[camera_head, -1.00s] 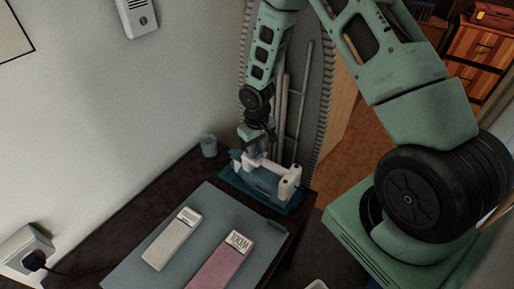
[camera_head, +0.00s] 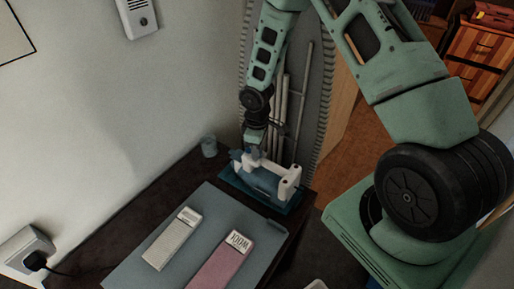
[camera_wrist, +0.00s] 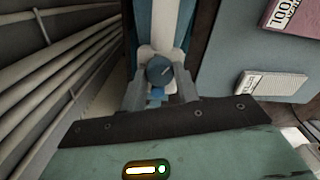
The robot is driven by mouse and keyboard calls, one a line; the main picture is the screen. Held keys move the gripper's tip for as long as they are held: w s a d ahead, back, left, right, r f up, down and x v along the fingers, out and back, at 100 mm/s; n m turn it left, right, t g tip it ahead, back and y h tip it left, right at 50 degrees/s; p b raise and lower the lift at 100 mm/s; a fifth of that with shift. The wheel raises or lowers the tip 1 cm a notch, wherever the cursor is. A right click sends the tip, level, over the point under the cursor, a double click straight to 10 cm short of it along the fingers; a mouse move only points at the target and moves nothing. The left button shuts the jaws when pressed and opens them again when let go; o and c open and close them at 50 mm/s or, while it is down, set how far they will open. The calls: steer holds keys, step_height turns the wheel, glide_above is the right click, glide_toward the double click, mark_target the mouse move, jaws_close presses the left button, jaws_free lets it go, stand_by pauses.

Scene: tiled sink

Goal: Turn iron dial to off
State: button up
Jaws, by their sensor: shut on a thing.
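The iron (camera_head: 290,185) has a white handle and a blue base, and it stands at the far end of the dark table. In the wrist view its blue and white body (camera_wrist: 172,22) runs up from the middle. A round blue-grey dial (camera_wrist: 158,70) sits there between my fingertips. My gripper (camera_head: 250,154) reaches down to the left end of the iron. In the wrist view my gripper (camera_wrist: 160,78) is shut on the dial, one finger on each side. The dial's markings are too small to read.
A grey mat (camera_head: 165,270) holds a white box (camera_head: 172,238) and a pink box (camera_head: 222,262). A small glass (camera_head: 209,146) stands beside the iron near the wall. Pale poles (camera_head: 281,115) lean behind the iron. A wall socket with a plug (camera_head: 36,260) is at lower left.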

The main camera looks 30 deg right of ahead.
steer(key=shift+n, duration=0.5)
steer(key=o, duration=1)
step_height(320, 180, up, 18)
steer(key=shift+f+b, duration=0.25)
steer(key=shift+b, duration=0.4)
steer(key=s+a+r, duration=0.4)
steer(key=s+a, duration=0.5)
steer(key=a, duration=0.4)
steer(key=shift+m+y, duration=0.3)
steer(key=shift+m, duration=0.4)
steer(key=s+a+r, duration=0.1)
steer(key=s+a, duration=0.1)
steer(key=s, duration=0.3)
steer(key=s+a, duration=0.2)
steer(key=s, duration=0.4)
steer(key=s+a+r, duration=0.1)
steer(key=s+a, duration=0.1)
steer(key=s, duration=0.4)
steer(key=shift+a+r, duration=0.2)
steer(key=shift+r, duration=0.15)
